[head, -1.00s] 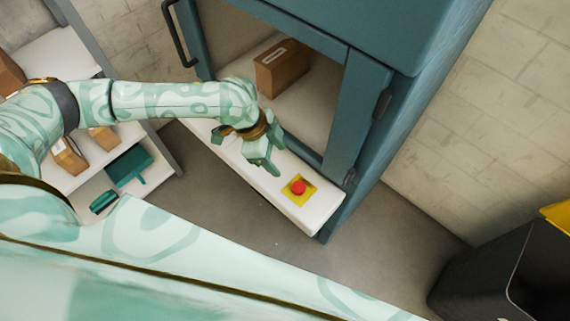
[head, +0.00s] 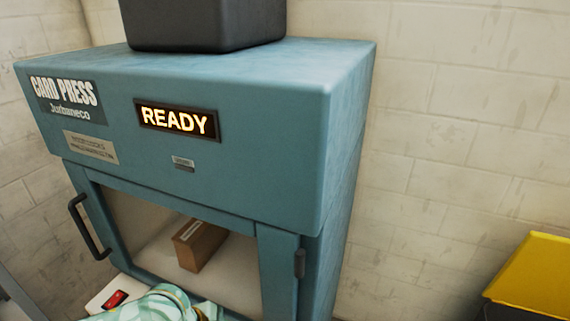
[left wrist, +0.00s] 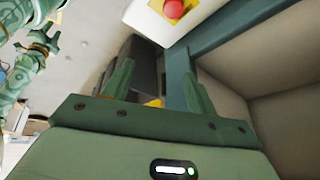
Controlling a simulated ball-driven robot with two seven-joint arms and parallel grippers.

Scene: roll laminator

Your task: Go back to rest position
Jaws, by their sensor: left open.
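The left wrist view shows my left gripper (left wrist: 158,88) with its two green fingers apart and nothing between them. A red button (left wrist: 173,9) on a yellow plate shows at the top of that view, beyond the fingertips and apart from them. In the head view only a piece of my left arm shows at the bottom edge, in front of the blue card press (head: 270,90); its fingers are not visible there. The display (head: 177,120) on the press reads READY.
A cardboard box (head: 201,246) sits inside the press opening. A black handle (head: 88,226) stands at the left of the opening. A red switch (head: 116,298) is on the white ledge below. A dark container (head: 205,25) stands on top. A yellow-lidded bin (head: 535,270) is at lower right.

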